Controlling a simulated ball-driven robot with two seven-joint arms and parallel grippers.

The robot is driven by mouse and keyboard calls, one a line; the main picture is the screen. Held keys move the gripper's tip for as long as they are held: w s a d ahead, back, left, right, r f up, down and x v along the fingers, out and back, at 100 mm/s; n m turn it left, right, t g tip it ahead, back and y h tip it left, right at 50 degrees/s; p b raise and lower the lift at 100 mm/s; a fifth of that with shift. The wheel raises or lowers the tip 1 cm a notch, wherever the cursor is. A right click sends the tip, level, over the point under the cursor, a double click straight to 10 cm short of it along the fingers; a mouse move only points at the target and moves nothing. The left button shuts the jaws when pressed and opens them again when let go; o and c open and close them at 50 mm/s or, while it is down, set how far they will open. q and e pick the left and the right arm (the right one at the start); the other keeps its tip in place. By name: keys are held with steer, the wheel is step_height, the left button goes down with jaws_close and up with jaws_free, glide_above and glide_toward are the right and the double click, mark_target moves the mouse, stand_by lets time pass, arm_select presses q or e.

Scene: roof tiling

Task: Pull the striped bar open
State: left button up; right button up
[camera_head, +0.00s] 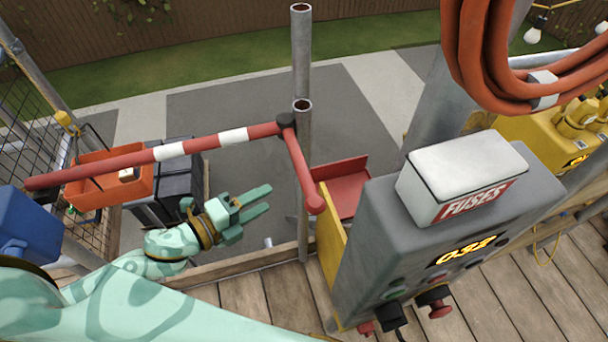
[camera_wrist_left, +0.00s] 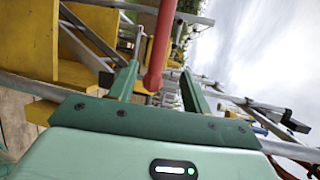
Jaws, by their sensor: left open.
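The striped bar (camera_head: 202,144) is red with white bands and runs across the left half of the head view. At its right end it meets a dark joint on a grey metal post. A shorter red arm (camera_head: 300,165) runs from that joint down to a rounded end. My left gripper (camera_head: 262,199) is open and empty, below the bar and left of the short arm, apart from both in the head view. In the left wrist view, a red rod (camera_wrist_left: 160,45) with a rounded end shows between the open fingers (camera_wrist_left: 158,80). My right gripper is not in view.
A grey control box (camera_head: 400,240) with a white fuse box (camera_head: 465,175) stands to the right, beside a red and yellow chute (camera_head: 342,185). An orange bin (camera_head: 110,178) is at left. Orange hose (camera_head: 500,50) hangs upper right. Wooden planks form the floor.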

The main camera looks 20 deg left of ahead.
mark_target(304, 178)
arm_select(q)
steer(key=x, duration=1.2)
steer(key=shift+w+d+f, duration=0.1)
steer(key=shift+w+d, duration=0.05)
steer(key=shift+w, duration=0.15)
jaws_close()
